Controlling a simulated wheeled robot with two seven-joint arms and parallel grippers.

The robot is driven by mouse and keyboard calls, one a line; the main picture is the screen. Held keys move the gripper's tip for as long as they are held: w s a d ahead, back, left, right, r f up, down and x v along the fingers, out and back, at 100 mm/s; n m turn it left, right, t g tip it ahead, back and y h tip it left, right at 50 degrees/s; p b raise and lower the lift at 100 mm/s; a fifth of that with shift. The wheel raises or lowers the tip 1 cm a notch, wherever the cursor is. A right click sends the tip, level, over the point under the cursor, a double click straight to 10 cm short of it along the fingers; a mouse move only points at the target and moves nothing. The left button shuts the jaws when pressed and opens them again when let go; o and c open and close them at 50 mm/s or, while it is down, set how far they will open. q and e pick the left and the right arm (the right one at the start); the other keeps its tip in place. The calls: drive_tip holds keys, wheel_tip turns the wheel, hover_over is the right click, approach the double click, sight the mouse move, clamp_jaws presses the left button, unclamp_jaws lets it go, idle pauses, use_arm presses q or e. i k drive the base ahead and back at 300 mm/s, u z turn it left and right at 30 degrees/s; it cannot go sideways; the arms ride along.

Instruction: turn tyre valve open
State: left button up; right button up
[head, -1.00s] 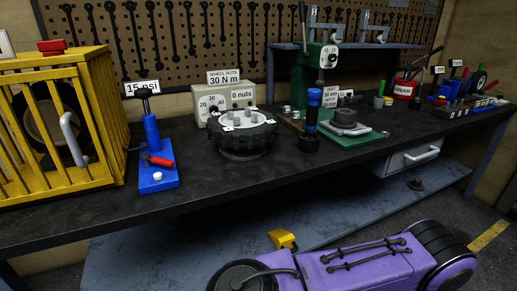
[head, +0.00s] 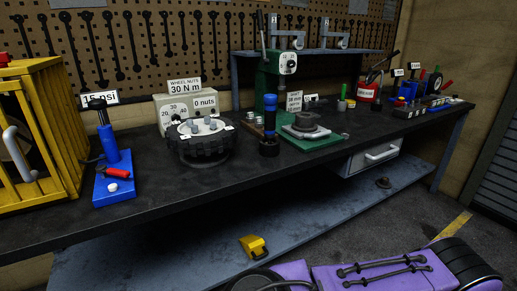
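A blue stand (head: 113,170) with a black T-handle on top stands at the left of the bench, under a "15 psi" sign (head: 98,98). Neither gripper is in view.
A blue-black torch (head: 269,130) and a green press (head: 275,85) stand farther right. The front of the bench top (head: 170,200) is clear. A yellow block (head: 253,247) lies on the lower shelf.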

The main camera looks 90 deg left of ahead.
sight(102, 169)
drive_tip(key=u, duration=2.2)
